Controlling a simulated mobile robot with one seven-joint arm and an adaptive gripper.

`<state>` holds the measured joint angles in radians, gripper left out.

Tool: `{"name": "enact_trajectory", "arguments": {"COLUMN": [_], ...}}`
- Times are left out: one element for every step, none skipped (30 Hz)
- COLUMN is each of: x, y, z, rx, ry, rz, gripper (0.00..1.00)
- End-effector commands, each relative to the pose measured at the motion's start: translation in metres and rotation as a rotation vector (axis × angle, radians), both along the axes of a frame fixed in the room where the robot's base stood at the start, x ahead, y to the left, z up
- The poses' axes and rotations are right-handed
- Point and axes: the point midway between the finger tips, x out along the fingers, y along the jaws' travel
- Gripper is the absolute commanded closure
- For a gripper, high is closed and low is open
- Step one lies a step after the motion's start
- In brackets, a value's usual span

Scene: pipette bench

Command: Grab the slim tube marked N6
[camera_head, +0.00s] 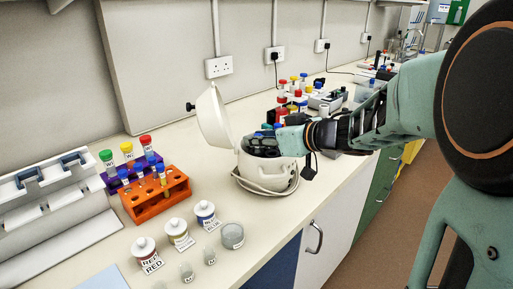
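Two slim tubes stand in an orange rack (158,207) on the left of the bench: a blue-capped one (161,174) and another (140,172). Their marks are too small to read, so I cannot tell which is N6. Larger tubes with green (107,158), yellow (128,151) and red (147,146) caps stand in a purple rack (113,185) just behind. My gripper (284,140) reaches in from the right, above or in front of the open white centrifuge (262,174), well to the right of the orange rack. Its fingers are not clear enough to show their opening.
Labelled jars (145,248), (178,231), (205,211) and a grey round dish (232,236) stand in front of the orange rack. A white pipette stand (60,215) is at far left. The centrifuge lid (214,117) stands up. More capped tubes stand behind my gripper.

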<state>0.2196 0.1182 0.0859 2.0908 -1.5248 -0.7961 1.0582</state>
Motion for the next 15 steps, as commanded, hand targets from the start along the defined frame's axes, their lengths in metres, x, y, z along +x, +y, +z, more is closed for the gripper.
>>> {"name": "enact_trajectory", "arguments": {"x": [0.0013, 0.0013, 0.0012, 0.0012, 0.0011, 0.0011, 0.001, 0.001, 0.0009, 0.0009, 0.0009, 0.0009, 0.0009, 0.0009, 0.0009], "y": [0.0012, 0.0012, 0.001, 0.001, 0.0009, 0.0008, 0.0007, 0.0007, 0.0006, 0.0006, 0.0006, 0.0006, 0.0005, 0.0005, 0.0005], "z": [-0.0007, -0.0003, 0.0001, 0.0002, 0.0003, 0.0003, 0.0004, 0.0004, 0.0003, 0.0003, 0.0003, 0.0003, 0.0003, 0.0003, 0.0003], "rx": [0.0, 0.0, 0.0, 0.0, 0.0, 0.0, 0.0, 0.0, 0.0, 0.0, 0.0, 0.0, 0.0, 0.0, 0.0], "ry": [0.0, 0.0, 0.0, 0.0, 0.0, 0.0, 0.0, 0.0, 0.0, 0.0, 0.0, 0.0, 0.0, 0.0, 0.0], "rz": [0.0, 0.0, 0.0, 0.0, 0.0, -0.001, -0.001, -0.001, -0.001, -0.001, -0.001, -0.001, -0.001, -0.001, -0.001], "gripper": [0.76, 0.76, 0.76, 0.76, 0.76, 0.77, 0.8, 0.84, 0.88, 0.91, 0.95, 0.98, 0.98, 0.98, 0.98]}}
